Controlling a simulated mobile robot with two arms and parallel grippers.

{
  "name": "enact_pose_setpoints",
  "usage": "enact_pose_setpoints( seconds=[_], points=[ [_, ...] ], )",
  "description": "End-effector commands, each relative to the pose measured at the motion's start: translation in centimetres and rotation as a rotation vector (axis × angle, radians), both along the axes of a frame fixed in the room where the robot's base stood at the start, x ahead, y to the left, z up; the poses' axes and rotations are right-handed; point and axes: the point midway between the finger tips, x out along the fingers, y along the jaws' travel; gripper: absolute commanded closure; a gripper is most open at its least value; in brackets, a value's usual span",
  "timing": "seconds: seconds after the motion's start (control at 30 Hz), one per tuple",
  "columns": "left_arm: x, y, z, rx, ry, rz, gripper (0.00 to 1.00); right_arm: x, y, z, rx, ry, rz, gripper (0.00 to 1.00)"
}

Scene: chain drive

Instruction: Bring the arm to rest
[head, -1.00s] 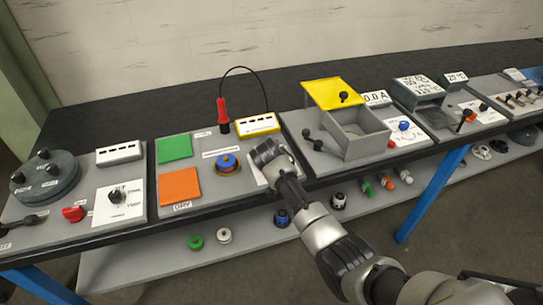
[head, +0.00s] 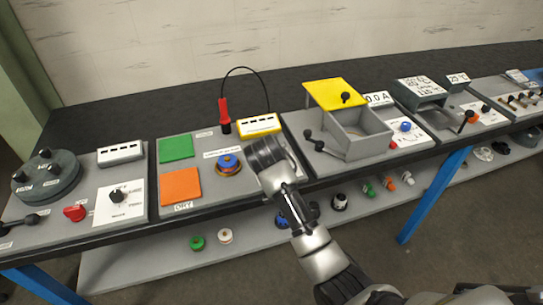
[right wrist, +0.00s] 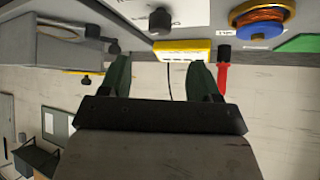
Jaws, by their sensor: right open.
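My right arm comes in from the lower right of the head view. Its gripper (head: 264,150) is over the front right part of the panel with the green and orange squares, right of the blue-topped copper spool (head: 228,164). In the right wrist view, which looks upside down, the two dark green fingers of the gripper (right wrist: 162,78) stand apart with nothing between them. The yellow-framed socket block (right wrist: 182,48) and the red probe (right wrist: 222,76) appear beyond the fingers. My left gripper is not in view.
The bench carries several panels. Right of the gripper is a grey box (head: 361,137) with an open yellow lid (head: 335,93) and a black-knobbed lever (head: 320,145). Small coloured parts lie on the lower shelf (head: 150,257). The black bench top behind the panels is clear.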

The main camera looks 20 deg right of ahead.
Motion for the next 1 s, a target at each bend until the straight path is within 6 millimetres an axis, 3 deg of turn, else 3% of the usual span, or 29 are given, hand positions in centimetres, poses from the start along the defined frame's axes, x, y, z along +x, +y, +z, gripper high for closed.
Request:
enact_pose_setpoints(
  seconds=[0.23,0.37,0.47,0.67,0.8,1.0],
  points=[
    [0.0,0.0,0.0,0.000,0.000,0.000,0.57,-0.1,0.0,-0.1,0.000,0.001,0.001,0.37],
    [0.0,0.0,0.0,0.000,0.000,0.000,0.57,-2.0,-0.5,-1.8,0.003,0.037,0.018,0.37],
    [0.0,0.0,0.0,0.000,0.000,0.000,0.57,-5.9,-1.3,-4.6,0.009,0.100,0.059,0.37],
    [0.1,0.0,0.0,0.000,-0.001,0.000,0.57,-17.5,-3.0,-9.2,0.016,0.260,0.207,0.37],
    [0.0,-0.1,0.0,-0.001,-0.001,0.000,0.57,-23.8,-3.5,-9.9,0.017,0.337,0.304,0.37],
    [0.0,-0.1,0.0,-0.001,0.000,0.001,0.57,-29.7,-3.8,-9.7,0.019,0.404,0.404,0.37]
  ],
)
